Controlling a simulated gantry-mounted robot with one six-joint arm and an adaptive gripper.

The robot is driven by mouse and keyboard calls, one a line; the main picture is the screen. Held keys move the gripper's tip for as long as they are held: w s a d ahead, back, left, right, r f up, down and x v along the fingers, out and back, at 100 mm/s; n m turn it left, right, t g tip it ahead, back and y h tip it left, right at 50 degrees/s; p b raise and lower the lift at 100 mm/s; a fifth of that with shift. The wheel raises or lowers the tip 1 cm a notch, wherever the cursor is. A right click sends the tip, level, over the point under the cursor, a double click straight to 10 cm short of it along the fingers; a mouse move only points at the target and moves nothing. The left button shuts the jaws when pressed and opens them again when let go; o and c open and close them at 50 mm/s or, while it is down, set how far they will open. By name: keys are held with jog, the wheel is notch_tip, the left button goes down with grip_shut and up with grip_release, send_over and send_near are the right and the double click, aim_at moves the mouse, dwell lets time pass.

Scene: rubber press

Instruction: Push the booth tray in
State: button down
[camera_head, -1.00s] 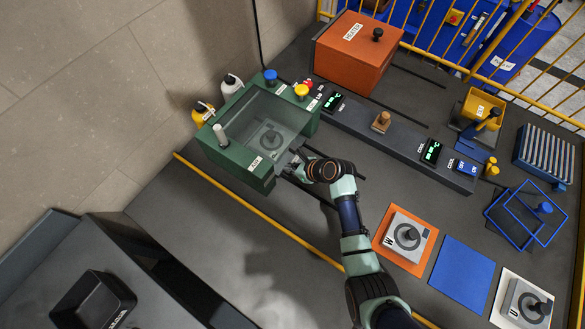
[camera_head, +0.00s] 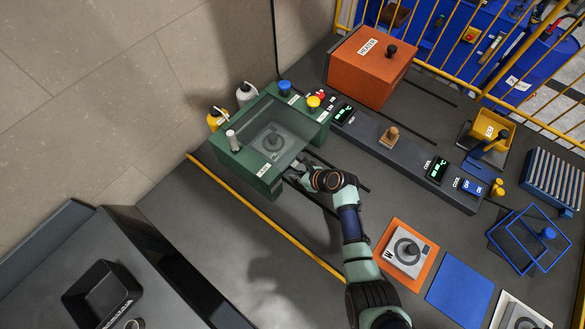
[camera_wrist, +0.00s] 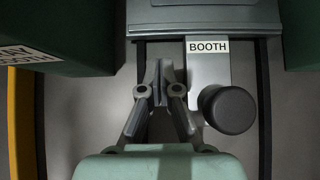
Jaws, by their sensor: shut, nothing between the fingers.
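The green spray booth (camera_head: 262,182) stands against the wall, with a clear top. Through the top, a grey mould with a dark round knob (camera_head: 273,141) shows inside. In the wrist view, the grey booth tray (camera_wrist: 205,14) lies between the green booth walls. A grey strip labelled BOOTH (camera_wrist: 208,46) extends from it toward me, with a black round handle (camera_wrist: 228,109) on it. My gripper (camera_wrist: 160,88) is shut and empty, left of the handle and just short of the tray's front edge. Contact cannot be told. In the head view my gripper (camera_head: 297,173) is at the booth's open front.
An orange heater (camera_head: 370,60) stands behind to the right. A dark control rail (camera_head: 405,150) with displays and buttons runs right from the booth. A mould (camera_head: 405,252) sits on an orange mat, beside a blue mat (camera_head: 460,280). A yellow line (camera_head: 265,225) runs along the left.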

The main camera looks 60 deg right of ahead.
jog(key=d+p+v, duration=0.1)
jog(key=p+v, duration=0.1)
jog(key=v, duration=0.8)
jog(key=shift+s+a+p, duration=0.3)
jog(key=shift+a+p, duration=0.1)
jog(key=shift+a, duration=0.1)
